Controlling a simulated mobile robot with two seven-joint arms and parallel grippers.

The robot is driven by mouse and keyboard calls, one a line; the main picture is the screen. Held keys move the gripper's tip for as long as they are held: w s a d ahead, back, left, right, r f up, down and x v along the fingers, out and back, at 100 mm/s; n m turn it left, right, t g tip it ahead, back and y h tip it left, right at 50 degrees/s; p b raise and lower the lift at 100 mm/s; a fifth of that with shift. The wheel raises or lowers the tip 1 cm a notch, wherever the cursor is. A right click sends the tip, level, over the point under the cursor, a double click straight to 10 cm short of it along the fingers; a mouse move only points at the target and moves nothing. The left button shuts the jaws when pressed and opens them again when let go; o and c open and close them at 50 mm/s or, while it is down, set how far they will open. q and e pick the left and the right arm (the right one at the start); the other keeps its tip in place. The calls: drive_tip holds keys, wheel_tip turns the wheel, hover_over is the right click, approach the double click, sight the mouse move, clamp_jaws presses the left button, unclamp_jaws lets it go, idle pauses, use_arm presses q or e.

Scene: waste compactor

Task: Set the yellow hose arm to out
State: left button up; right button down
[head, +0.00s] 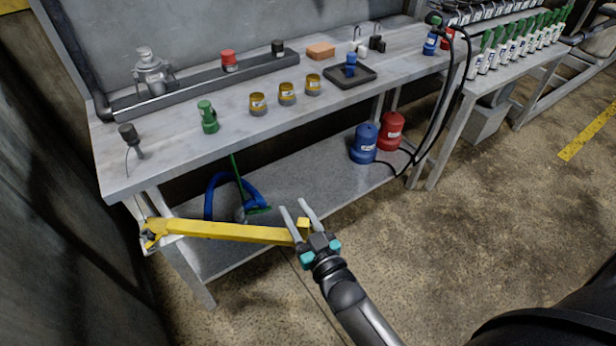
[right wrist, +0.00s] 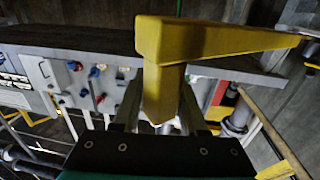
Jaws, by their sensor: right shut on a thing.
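The yellow hose arm (head: 225,231) is hinged at the front left leg of the workbench and sticks out to the right along the bench's front. Its free end has a short upright yellow piece. My right gripper (head: 304,215) is at that free end, with a finger on each side of the piece. In the right wrist view, the arm's end (right wrist: 165,90) stands between the fingers (right wrist: 160,108), and the gripper is shut on it. My left gripper is not in view.
The workbench (head: 185,130) holds cups, a tray and small bottles. Its lower shelf (head: 310,185) carries a blue canister (head: 364,144) and a red canister (head: 390,131). A wall stands close on the left. The floor (head: 460,240) in front is clear.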

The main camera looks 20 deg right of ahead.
drive_tip(key=shift+s+d+f+h, duration=0.1)
drive_tip(key=shift+s+d+h, duration=0.3)
drive_tip(key=shift+s, duration=0.45)
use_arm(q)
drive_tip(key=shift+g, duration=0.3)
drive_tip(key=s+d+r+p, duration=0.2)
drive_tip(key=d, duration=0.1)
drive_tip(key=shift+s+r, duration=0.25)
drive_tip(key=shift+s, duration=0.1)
use_arm(e)
drive_tip(key=s+a, duration=0.3)
drive_tip(key=s, duration=0.3)
drive_tip(key=shift+s+a+f, duration=0.15)
drive_tip(key=c, duration=0.8)
unclamp_jaws()
drive_tip(key=shift+o, duration=0.8)
drive_tip(key=shift+s+d, duration=0.1)
drive_tip(key=shift+d, duration=0.1)
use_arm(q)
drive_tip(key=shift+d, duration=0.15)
use_arm(e)
drive_tip(key=shift+a, duration=0.1)
drive_tip(key=shift+a+r, duration=0.15)
drive_tip(key=shift+r, duration=0.05)
